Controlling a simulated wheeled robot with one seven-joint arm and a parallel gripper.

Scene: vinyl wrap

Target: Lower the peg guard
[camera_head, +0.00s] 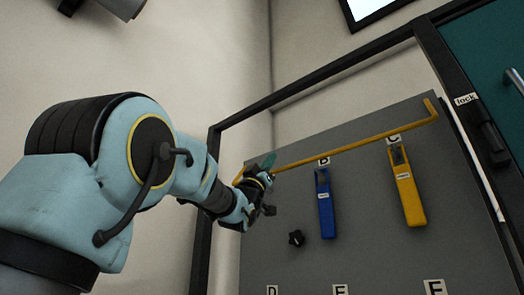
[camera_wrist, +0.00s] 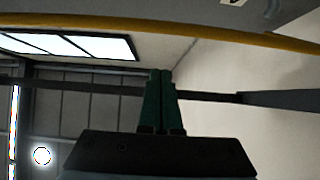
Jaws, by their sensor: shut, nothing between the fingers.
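The peg guard appears to be the yellow bar (camera_head: 345,144) that runs across the upper part of the grey board, with a bent end at the upper right. In the wrist view the yellow bar (camera_wrist: 220,34) crosses the top of the picture. I cannot tell whether the fingers touch the bar. My wrist hides part of the bar's left end.
A blue tool (camera_head: 325,205) and a yellow tool (camera_head: 407,190) hang on the grey board (camera_head: 365,245) below the bar, beside a black knob (camera_head: 296,238). A dark frame (camera_head: 310,92) surrounds the board. A teal cabinet door (camera_head: 490,50) is at the right.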

